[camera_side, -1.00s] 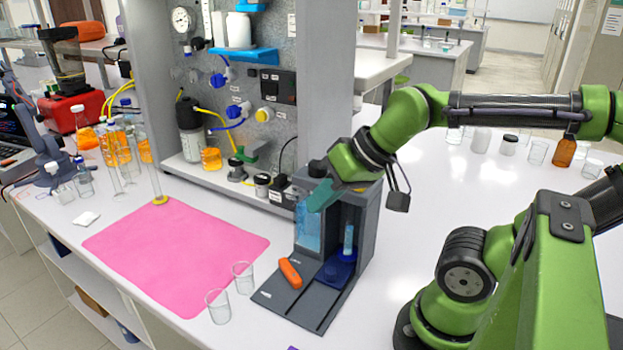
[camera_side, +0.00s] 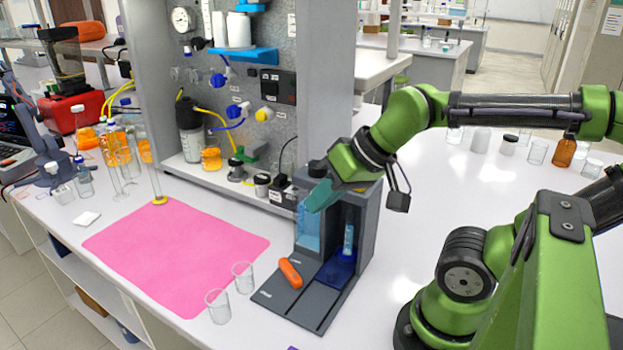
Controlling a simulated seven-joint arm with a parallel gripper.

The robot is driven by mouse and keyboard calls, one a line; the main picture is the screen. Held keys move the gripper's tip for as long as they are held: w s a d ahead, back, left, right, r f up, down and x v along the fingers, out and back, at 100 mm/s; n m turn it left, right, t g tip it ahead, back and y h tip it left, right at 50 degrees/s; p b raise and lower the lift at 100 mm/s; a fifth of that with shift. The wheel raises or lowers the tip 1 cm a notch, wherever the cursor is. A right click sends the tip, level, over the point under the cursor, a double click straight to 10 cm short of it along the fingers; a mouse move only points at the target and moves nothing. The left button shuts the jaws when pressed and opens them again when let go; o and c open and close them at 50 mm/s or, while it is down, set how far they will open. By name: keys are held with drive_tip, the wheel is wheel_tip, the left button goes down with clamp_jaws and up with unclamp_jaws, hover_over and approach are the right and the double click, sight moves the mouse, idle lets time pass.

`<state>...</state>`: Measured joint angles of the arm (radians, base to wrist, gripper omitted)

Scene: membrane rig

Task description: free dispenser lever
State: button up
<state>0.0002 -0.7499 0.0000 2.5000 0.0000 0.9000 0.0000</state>
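The dispenser (camera_side: 365,235) is a dark grey stand on the white bench, with a light blue panel and a flat base reaching forward. An orange piece (camera_side: 290,273) lies on the left part of its base; I cannot tell whether it is the lever. A blue part with a small clear tube (camera_side: 348,240) is in the right bay. My gripper (camera_side: 318,198), with teal fingers, is at the upper front of the dispenser, in front of the blue panel. Whether it touches the dispenser or holds something, I cannot tell. No lever shows clearly.
A pink mat (camera_side: 175,255) lies left of the dispenser. Two clear beakers (camera_side: 218,306) stand between them near the front edge. A grey panel rig (camera_side: 250,100) with tubes and valves stands behind. The bench to the right has free room before several bottles.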

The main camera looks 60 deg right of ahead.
sight(285, 261)
drive_tip(key=shift+o, duration=1.2)
drive_tip(key=shift+w+d+f, duration=0.1)
drive_tip(key=shift+f, duration=0.2)
drive_tip(key=o, duration=0.5)
drive_tip(key=shift+w+d+f+g, duration=0.2)
drive_tip(key=shift+w+f+g, duration=0.2)
drive_tip(key=shift+w, duration=0.2)
drive_tip(key=shift+w+d+f+g, duration=0.15)
drive_tip(key=shift+w+f+g, duration=0.25)
drive_tip(key=shift+w, duration=0.15)
drive_tip(key=w+d+f+g, duration=0.1)
drive_tip(key=w, duration=0.2)
drive_tip(key=w+d+f+m+g+h, duration=0.1)
drive_tip(key=w+f+g, duration=0.1)
drive_tip(key=w, duration=0.1)
drive_tip(key=w+d+f+g, duration=0.1)
drive_tip(key=w+f+g, duration=0.1)
drive_tip(key=w, duration=0.1)
drive_tip(key=shift+w+d+m+h, duration=0.2)
drive_tip(key=shift+d+m+h, duration=0.1)
drive_tip(key=shift+d+h, duration=0.1)
drive_tip(key=shift+g, duration=0.3)
wheel_tip(285, 261, down, 16)
drive_tip(key=shift+d, duration=0.1)
drive_tip(key=shift+c, duration=0.4)
clamp_jaws()
